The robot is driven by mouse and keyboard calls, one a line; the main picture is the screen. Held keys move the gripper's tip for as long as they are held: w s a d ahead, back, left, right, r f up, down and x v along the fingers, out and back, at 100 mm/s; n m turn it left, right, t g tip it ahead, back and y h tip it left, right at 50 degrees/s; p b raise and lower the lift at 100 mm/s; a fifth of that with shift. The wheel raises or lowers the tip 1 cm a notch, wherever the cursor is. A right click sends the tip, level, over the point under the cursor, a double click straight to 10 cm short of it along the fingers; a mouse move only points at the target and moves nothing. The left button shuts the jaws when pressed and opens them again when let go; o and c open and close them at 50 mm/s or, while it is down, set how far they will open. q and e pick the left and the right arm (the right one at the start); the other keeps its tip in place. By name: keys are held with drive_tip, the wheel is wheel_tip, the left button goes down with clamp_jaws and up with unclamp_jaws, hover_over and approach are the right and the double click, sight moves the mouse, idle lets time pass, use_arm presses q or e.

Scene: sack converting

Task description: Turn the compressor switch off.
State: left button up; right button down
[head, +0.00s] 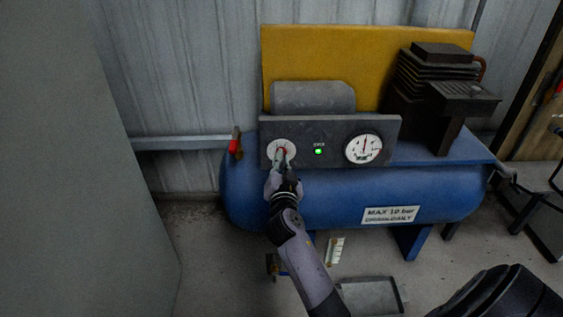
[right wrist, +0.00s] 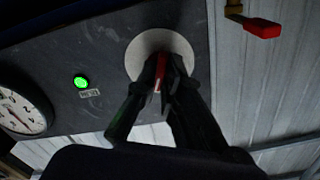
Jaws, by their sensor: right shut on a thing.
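The compressor switch is a red knob (right wrist: 158,77) on a pale round plate (head: 274,146) at the left of the grey control panel (head: 333,131). The plate also shows in the right wrist view (right wrist: 144,45). My right gripper (head: 283,158) is at the knob, its fingers on both sides of it and shut on it. The fingers (right wrist: 164,70) hide part of the knob, so its exact setting is hard to read. A green lamp (head: 318,151) is lit beside the switch, and it also glows in the right wrist view (right wrist: 81,81). My left gripper is not in view.
A pressure gauge (head: 364,148) sits at the panel's right. The blue tank (head: 330,200) lies below. A red-handled valve (head: 235,146) stands left of the panel, near my right gripper. A grey tray (head: 370,295) is on the floor. A grey cabinet or wall (head: 75,170) fills the left.

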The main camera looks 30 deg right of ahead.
drive_tip(key=n+p, duration=0.1)
drive_tip(key=n, duration=1)
drive_tip(key=shift+d, duration=0.1)
idle(0.6)
drive_tip(key=c, duration=1.7)
unclamp_jaws()
drive_tip(key=shift+r, duration=0.1)
wheel_tip(320, 180, up, 10)
drive_tip(key=shift+f, duration=0.1)
